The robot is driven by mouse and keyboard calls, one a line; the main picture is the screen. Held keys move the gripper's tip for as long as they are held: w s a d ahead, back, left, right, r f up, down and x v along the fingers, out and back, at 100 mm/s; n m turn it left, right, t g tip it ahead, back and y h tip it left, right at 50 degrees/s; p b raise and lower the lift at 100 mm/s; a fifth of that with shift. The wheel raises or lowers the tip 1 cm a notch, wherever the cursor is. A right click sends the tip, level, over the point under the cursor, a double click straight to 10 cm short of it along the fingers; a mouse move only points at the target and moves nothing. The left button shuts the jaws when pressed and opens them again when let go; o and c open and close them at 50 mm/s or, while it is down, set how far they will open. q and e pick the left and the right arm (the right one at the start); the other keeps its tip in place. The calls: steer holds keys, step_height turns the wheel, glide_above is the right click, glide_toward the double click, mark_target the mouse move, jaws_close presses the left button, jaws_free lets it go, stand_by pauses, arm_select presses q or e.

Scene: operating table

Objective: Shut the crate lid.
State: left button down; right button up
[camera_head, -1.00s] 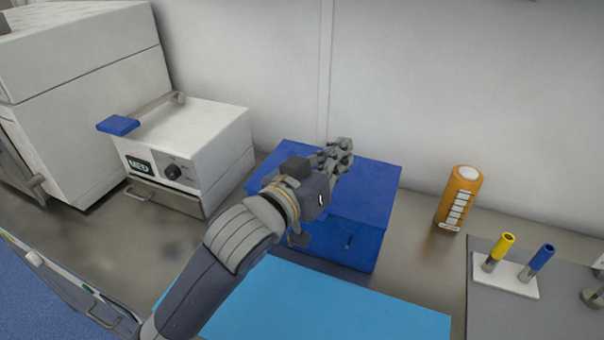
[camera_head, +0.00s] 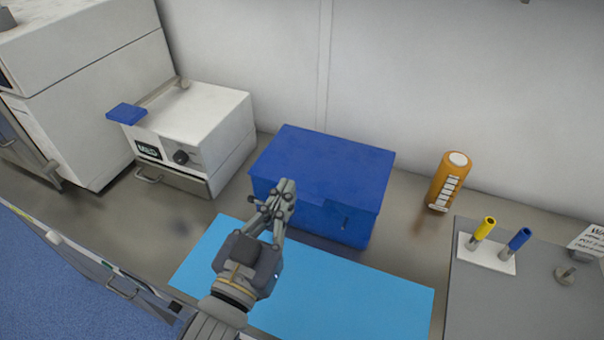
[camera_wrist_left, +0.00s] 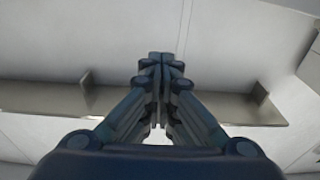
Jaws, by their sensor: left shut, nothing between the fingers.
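The blue crate (camera_head: 330,218) stands on the metal counter in the middle of the head view. Its blue lid (camera_head: 325,163) lies flat over the top and looks down on the crate; no gap shows, though the front left part is partly behind my gripper. My left gripper (camera_head: 288,184) is shut and empty, in front of the crate's front left side and above the blue mat. I cannot tell whether it touches the crate. In the left wrist view the left fingers (camera_wrist_left: 161,58) are together, with only wall and a shelf beyond. My right gripper is not in view.
A light blue mat (camera_head: 330,295) lies before the crate. A white MED device (camera_head: 205,125) stands left. An orange bottle (camera_head: 447,182) stands right, near a grey board (camera_head: 520,300) with a yellow-topped tube (camera_head: 485,228) and a blue-topped tube (camera_head: 518,240). Bare counter lies between device and mat.

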arm_select(q)
steer(key=p+x, duration=0.3)
steer(key=x, duration=0.5)
step_height(320, 180, down, 4)
steer(key=shift+r+p, duration=0.1)
steer(key=shift+p, duration=0.3)
step_height(320, 180, down, 6)
steer(key=s+t+b, duration=0.1)
steer(key=t+b, duration=0.1)
steer(key=b, duration=1)
steer(key=shift+a+t+h+b, duration=0.25)
steer(key=shift+t+h+b, duration=0.1)
steer(key=shift+t+h, duration=0.05)
steer(key=shift+s, duration=0.15)
